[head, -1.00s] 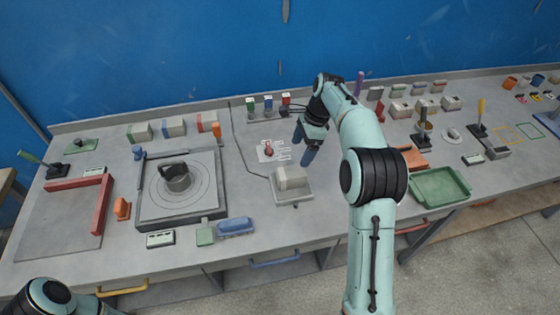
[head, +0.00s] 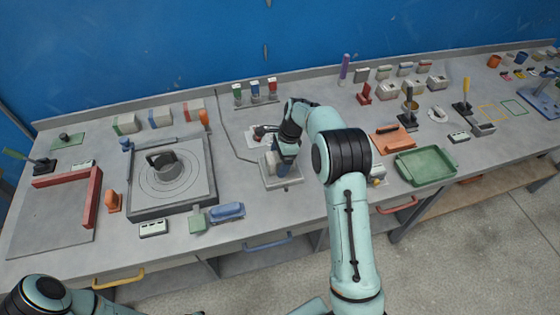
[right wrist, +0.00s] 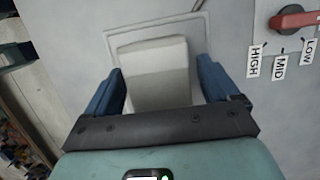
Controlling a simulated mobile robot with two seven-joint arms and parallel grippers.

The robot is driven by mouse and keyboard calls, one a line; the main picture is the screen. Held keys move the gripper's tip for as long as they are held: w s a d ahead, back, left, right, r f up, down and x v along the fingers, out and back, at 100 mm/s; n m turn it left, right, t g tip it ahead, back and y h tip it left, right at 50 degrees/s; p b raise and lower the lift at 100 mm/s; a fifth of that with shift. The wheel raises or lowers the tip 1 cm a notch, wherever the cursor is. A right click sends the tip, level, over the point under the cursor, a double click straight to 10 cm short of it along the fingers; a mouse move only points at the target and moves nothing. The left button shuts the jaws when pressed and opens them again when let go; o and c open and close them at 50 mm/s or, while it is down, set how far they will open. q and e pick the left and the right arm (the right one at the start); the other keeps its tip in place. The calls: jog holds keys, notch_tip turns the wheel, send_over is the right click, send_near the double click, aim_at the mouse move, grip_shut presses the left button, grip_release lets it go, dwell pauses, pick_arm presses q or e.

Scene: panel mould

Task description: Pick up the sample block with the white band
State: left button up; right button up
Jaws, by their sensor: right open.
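A pale block stands on a small grey plate (head: 284,186) at the middle of the bench; my right gripper (head: 284,158) partly hides it in the head view. In the right wrist view the block (right wrist: 158,76) shows a whiter part at its far end and a greyer part nearer me. My right gripper (right wrist: 160,70) is open, with one blue finger on each side of the block. Gaps show between the fingers and the block. My left gripper is out of view; only part of the left arm shows.
A red lever (right wrist: 298,19) with HIGH, MID and LOW labels lies beside the plate. A green tray (head: 426,165) lies to the right.

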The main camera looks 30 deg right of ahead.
jog(key=shift+f, duration=0.25)
jog(key=shift+f, duration=0.15)
jog(key=c, duration=1.3)
